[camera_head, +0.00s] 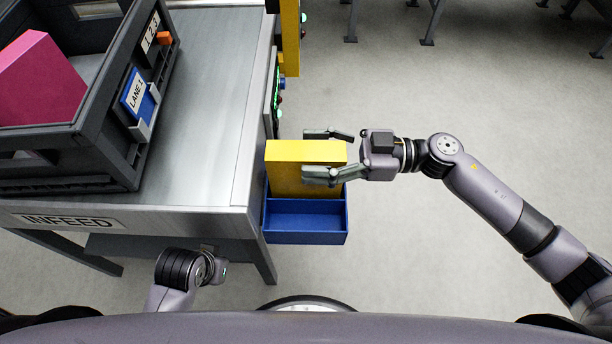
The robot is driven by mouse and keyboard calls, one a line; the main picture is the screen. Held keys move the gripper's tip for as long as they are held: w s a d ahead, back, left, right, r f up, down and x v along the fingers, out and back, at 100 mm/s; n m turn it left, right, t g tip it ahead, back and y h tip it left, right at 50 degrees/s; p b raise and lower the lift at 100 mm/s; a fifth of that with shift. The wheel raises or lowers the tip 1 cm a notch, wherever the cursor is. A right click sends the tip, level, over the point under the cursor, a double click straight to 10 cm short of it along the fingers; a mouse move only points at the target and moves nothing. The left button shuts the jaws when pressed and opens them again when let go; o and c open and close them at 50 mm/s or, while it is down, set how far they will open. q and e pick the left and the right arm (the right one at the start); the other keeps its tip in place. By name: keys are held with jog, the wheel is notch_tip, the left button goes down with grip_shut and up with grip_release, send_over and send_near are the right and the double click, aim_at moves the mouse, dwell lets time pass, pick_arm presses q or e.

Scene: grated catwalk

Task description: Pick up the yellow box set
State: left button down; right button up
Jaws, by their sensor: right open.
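The yellow box (293,180) stands upright in a blue bin (305,221) at the right side of the metal table. My right gripper (318,153) comes in from the right and is open. One finger lies beyond the top of the yellow box and the other in front of its near face, so the fingers straddle it in this view. I cannot tell whether they touch it. My left arm shows low at the left, and its gripper's fingers are not visible.
The metal table (210,90) marked INFEED carries a dark crate (105,150) holding a pink box (38,80), with a blue LANE 1 card (137,93) on its side. A yellow post (290,38) stands behind the bin. The floor at right is free.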

jog(key=shift+a, duration=0.95)
grip_shut()
dwell(0.4)
